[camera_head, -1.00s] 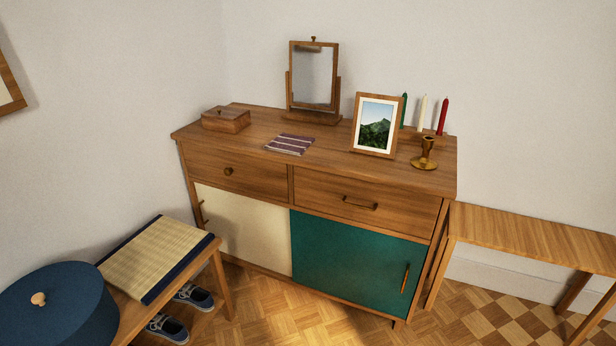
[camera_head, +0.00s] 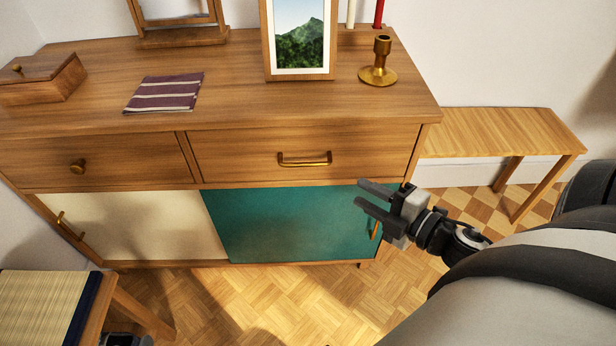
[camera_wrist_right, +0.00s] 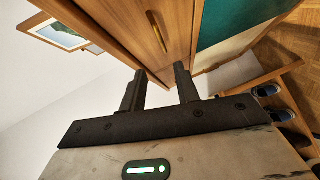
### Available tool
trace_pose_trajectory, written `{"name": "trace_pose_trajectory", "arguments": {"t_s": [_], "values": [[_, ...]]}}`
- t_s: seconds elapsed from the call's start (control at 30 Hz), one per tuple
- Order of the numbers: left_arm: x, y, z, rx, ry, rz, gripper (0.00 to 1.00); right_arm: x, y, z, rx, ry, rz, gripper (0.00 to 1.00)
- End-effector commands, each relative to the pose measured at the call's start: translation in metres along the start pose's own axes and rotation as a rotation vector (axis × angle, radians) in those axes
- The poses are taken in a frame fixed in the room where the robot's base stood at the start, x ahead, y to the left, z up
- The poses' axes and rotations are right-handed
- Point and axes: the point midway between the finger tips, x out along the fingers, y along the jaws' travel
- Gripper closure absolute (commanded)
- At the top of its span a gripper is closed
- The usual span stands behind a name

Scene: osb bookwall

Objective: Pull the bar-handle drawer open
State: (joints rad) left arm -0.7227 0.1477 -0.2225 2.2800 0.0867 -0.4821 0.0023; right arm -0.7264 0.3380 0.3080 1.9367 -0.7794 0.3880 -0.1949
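The bar-handle drawer (camera_head: 260,154) is the right one of two drawers under the top of a wooden sideboard, and it looks shut. Its brass bar handle (camera_head: 305,160) is at the middle of its front. In the right wrist view the handle (camera_wrist_right: 158,32) shows beyond the fingertips. My right gripper (camera_head: 365,196) is open and empty, in front of the teal door, lower and to the right of the handle, not touching it. Its two fingers also show apart in the right wrist view (camera_wrist_right: 160,76).
A round-knob drawer (camera_head: 80,162) is to the left. Below are a cream door (camera_head: 140,225) and a teal door (camera_head: 285,225). A picture frame (camera_head: 298,40) and brass candlestick (camera_head: 379,65) stand on top. A wooden bench (camera_head: 500,132) is at the right, a woven-top stool (camera_head: 45,305) at lower left.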

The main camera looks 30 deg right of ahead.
Motion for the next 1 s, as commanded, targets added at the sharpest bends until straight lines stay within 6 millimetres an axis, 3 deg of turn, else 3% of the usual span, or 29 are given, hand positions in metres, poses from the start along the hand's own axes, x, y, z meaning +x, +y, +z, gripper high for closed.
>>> {"name": "trace_pose_trajectory", "arguments": {"t_s": [0.17,0.7,1.0], "values": [[0.000,0.000,-0.001,-0.003,0.007,0.002,0.64,0.012,-0.001,0.003,-0.074,0.032,-0.008,0.68],[0.001,0.000,0.000,-0.003,0.008,0.000,0.64,0.123,-0.001,0.000,-0.067,0.029,-0.006,0.68],[0.001,0.000,0.000,-0.002,0.008,0.000,0.64,0.155,-0.002,-0.001,-0.066,0.028,-0.008,0.68]]}}
